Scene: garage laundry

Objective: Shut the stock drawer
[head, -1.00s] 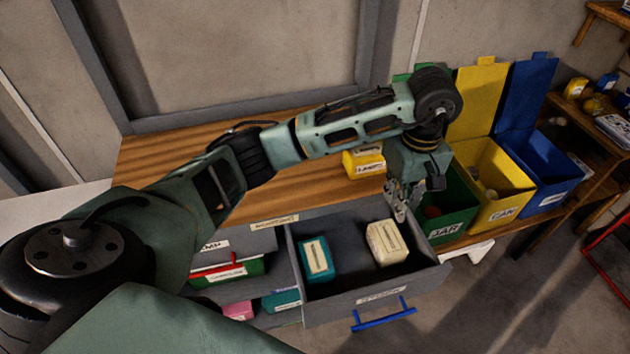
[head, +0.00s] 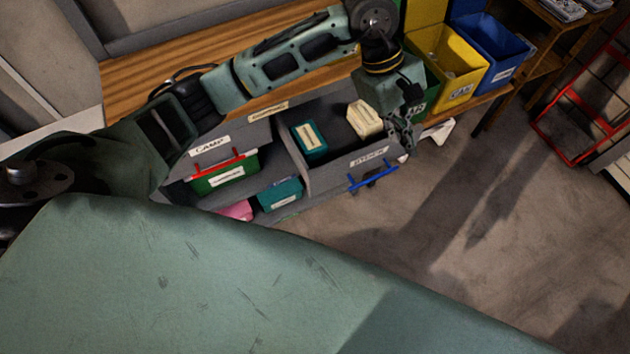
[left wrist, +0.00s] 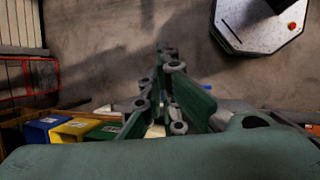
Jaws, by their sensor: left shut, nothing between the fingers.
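The stock drawer (head: 335,176) is a grey drawer standing open, with a "STOCK" label and a blue handle (head: 373,178) on its front. A teal box (head: 309,139) and a cream box (head: 365,119) lie inside it. My left gripper (head: 405,150) is shut and empty, pointing down by the drawer's front right corner. I cannot tell whether it touches the drawer. In the left wrist view its fingers (left wrist: 165,85) are together above the floor, with the drawer mostly hidden. My right gripper is not in view.
A green box (head: 225,176) and a teal box (head: 280,194) sit on the shelves left of the drawer. Yellow (head: 445,65) and blue (head: 490,50) bins stand on the right. A red metal frame (head: 575,150) stands far right. The floor before the drawer is clear.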

